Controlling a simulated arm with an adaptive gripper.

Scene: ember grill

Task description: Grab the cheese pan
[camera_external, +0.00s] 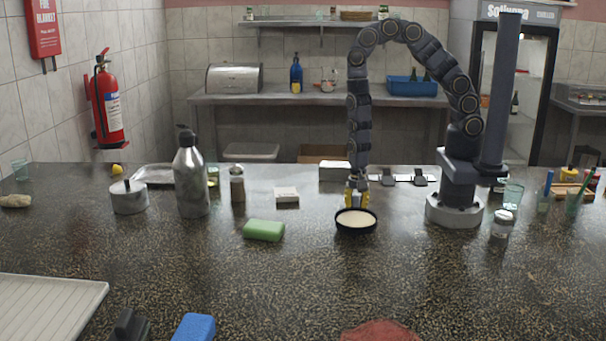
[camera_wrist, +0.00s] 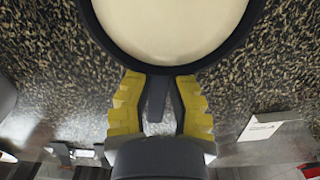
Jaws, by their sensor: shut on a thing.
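The cheese pan is a round black pan (camera_external: 356,226) with a pale, creamy filling, on the dark speckled counter in front of my arm. In the wrist view the pan (camera_wrist: 172,28) fills the top, and its short dark handle points down between my fingers. My gripper (camera_external: 357,192) has yellow fingers and points down at the pan's far side. In the wrist view my gripper (camera_wrist: 160,95) has a finger on each side of the handle and is shut on it. Whether the pan is lifted off the counter cannot be told.
A green sponge (camera_external: 264,230) lies left of the pan, and a small white box (camera_external: 287,195) lies behind it to the left. A metal bottle (camera_external: 191,178) stands further left. A small jar (camera_external: 502,224) stands to the right. The counter in front of the pan is mostly clear.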

